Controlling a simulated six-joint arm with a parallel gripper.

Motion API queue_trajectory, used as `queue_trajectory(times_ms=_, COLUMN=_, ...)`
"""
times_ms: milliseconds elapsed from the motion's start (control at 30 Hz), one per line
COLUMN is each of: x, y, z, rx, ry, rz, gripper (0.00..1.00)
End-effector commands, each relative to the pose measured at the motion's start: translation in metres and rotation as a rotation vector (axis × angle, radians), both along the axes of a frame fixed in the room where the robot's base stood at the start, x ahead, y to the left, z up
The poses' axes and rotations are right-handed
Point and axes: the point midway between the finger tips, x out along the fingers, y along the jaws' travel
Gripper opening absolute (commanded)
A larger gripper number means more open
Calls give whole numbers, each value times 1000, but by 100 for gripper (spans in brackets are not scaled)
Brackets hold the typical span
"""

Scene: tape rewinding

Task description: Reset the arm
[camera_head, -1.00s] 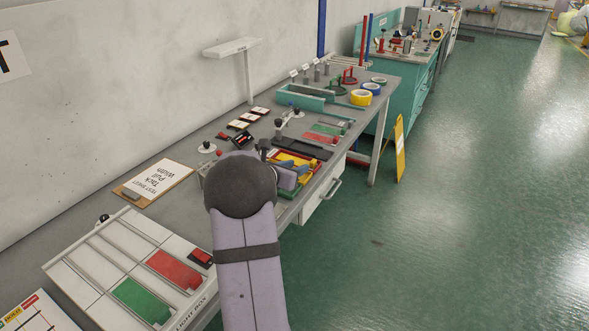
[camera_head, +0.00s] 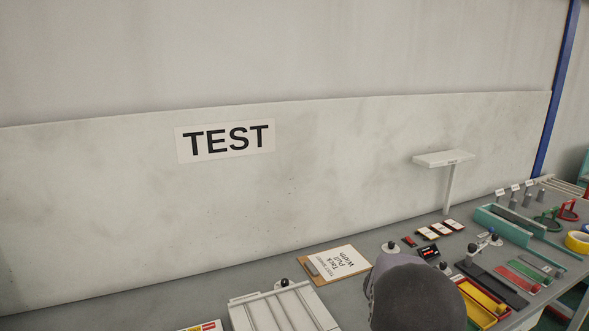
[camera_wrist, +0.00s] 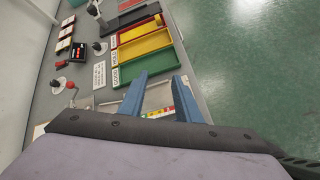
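My gripper (camera_wrist: 160,92) shows in the wrist view as two blue fingers held apart with nothing seen between them. It hangs over the near edge of the grey bench (camera_wrist: 72,100), beside the coloured trays. In the head view my dark rounded arm joint (camera_head: 418,295) fills the bottom right, and the fingers are hidden there.
A yellow tray (camera_wrist: 143,45) and a green tray (camera_wrist: 150,66) lie beyond the fingers. A white shelf on a post (camera_head: 443,158) stands behind. The green floor (camera_wrist: 255,60) is clear.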

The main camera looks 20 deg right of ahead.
Motion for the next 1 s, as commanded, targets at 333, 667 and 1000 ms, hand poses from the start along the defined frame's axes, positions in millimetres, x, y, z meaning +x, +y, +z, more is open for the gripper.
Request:
queue_trajectory(times_ms=333, x=-20, y=228, z=70, rx=454, ry=-373, rz=-448, gripper=30)
queue_trajectory(times_ms=667, x=-74, y=381, z=113, rx=744, ry=-464, rz=-877, gripper=30)
queue_trajectory(times_ms=1000, x=-91, y=415, z=118, rx=802, ry=-465, rz=-1002, gripper=30)
